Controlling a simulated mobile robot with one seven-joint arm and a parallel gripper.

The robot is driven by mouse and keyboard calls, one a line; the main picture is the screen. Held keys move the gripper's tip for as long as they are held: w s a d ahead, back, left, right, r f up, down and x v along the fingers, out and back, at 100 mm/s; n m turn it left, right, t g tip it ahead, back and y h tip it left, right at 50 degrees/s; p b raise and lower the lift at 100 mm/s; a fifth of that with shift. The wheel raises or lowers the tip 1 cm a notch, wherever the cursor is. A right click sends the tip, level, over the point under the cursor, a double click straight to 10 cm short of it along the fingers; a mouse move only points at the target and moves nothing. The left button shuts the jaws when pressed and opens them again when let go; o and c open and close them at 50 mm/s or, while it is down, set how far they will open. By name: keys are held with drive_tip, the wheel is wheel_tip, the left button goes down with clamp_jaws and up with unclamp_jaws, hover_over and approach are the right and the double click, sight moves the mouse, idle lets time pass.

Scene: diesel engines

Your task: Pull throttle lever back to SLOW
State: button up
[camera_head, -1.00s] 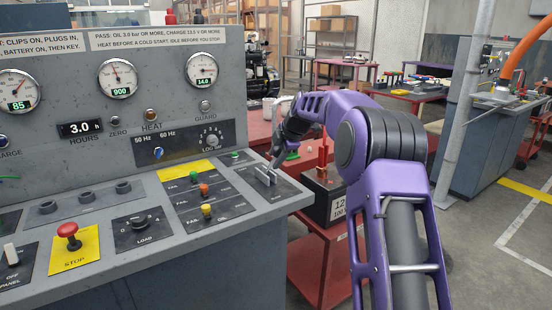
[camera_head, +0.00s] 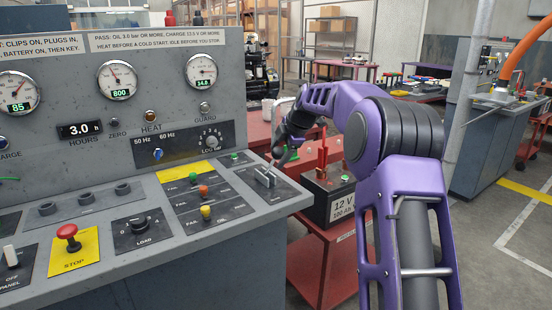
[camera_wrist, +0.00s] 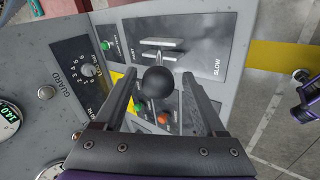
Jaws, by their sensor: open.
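The throttle lever shows in the wrist view as a dark ball knob (camera_wrist: 158,83) over a slotted plate (camera_wrist: 205,45).
A 12 V battery (camera_head: 338,190) stands on a red cart (camera_head: 320,262) right of the console, close to my arm.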

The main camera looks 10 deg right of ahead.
drive_tip(key=v, duration=1.4)
drive_tip(key=shift+p, duration=0.45)
drive_tip(key=shift+d, duration=0.15)
